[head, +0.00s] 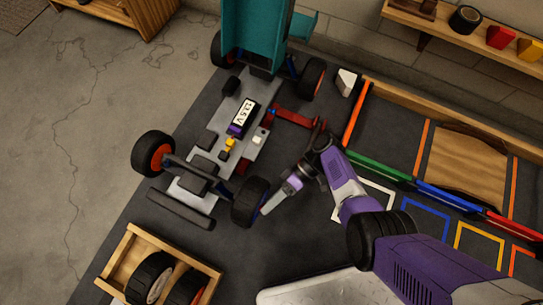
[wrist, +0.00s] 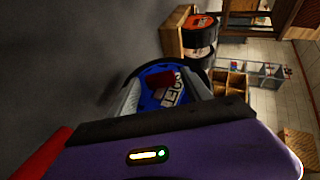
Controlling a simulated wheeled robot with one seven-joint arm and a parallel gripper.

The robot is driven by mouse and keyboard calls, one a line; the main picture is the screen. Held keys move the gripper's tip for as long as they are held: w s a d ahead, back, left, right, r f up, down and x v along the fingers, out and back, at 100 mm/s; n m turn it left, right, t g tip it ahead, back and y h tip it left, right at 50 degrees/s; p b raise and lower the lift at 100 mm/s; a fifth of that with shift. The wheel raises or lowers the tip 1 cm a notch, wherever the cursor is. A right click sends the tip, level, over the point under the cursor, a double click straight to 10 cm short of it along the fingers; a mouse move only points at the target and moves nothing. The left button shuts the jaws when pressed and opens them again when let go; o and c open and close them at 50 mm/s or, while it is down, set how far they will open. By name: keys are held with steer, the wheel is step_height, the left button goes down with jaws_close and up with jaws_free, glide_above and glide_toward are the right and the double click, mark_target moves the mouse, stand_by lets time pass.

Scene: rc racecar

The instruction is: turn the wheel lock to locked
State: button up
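The car's near right wheel (head: 249,201) is a black tyre on the grey chassis (head: 243,122). In the wrist view, its blue hub face (wrist: 176,99) carries a pale label with dark lettering. A dark red piece (wrist: 160,79) in front of the hub may be the wheel lock; I cannot read its setting. My gripper (head: 267,207) is just right of this wheel, pointing at its outer side. In the wrist view, the grey fingers of my gripper (wrist: 163,92) stand apart on either side of the hub. Contact with the red piece cannot be made out.
A red arm (head: 293,118) sticks out from the chassis. A teal body shell (head: 254,35) stands at the rear. A wooden crate with wheels (head: 126,262) is at the lower left. Coloured rails and a wooden wall (head: 430,112) border the mat at right. Floor at left is clear.

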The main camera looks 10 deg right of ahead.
steer(key=shift+w, duration=0.1)
steer(key=p+v, duration=0.1)
steer(key=v, duration=0.6)
steer(key=shift+d+r, duration=0.2)
steer(key=shift+d, duration=0.15)
